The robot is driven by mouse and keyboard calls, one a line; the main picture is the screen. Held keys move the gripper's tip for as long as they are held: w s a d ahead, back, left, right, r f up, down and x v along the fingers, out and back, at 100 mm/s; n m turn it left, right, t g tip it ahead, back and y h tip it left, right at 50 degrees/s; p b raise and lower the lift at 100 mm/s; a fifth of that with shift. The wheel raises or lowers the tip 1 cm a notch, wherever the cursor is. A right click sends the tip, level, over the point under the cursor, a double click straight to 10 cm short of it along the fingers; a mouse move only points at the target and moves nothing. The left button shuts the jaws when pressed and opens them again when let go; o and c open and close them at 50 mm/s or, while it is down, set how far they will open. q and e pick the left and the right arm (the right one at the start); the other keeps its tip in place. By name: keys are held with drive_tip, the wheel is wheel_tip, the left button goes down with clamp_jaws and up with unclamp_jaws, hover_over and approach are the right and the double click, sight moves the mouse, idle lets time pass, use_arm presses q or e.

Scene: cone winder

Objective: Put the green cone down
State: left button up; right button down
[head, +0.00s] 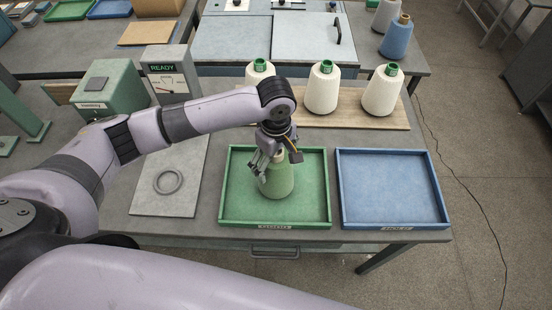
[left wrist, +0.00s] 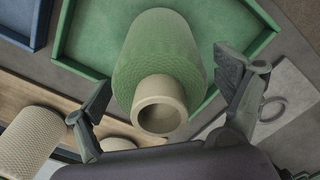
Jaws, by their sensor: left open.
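The green cone (head: 277,180) stands upright in the green tray (head: 231,205), near the tray's middle. In the left wrist view the cone (left wrist: 158,55) shows with its tan tube end toward the camera. My left gripper (head: 279,163) is above and around the cone's top. In the left wrist view its fingers (left wrist: 168,98) are spread wide on both sides of the tube, with gaps between them and the cone. My right gripper is not in view.
A blue tray (head: 438,215) stands empty to the right. Several cream cones (head: 322,90) stand on a wooden board (head: 400,120) behind. A grey plate with a ring (head: 168,181) lies to the left. A box marked READY (head: 170,75) stands behind it.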

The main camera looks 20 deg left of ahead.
use_arm(q)
wheel_tip(320, 180, up, 11)
drive_tip(key=shift+r+b, duration=0.15)
drive_tip(key=shift+b, duration=0.7)
drive_tip(key=shift+r, duration=0.4)
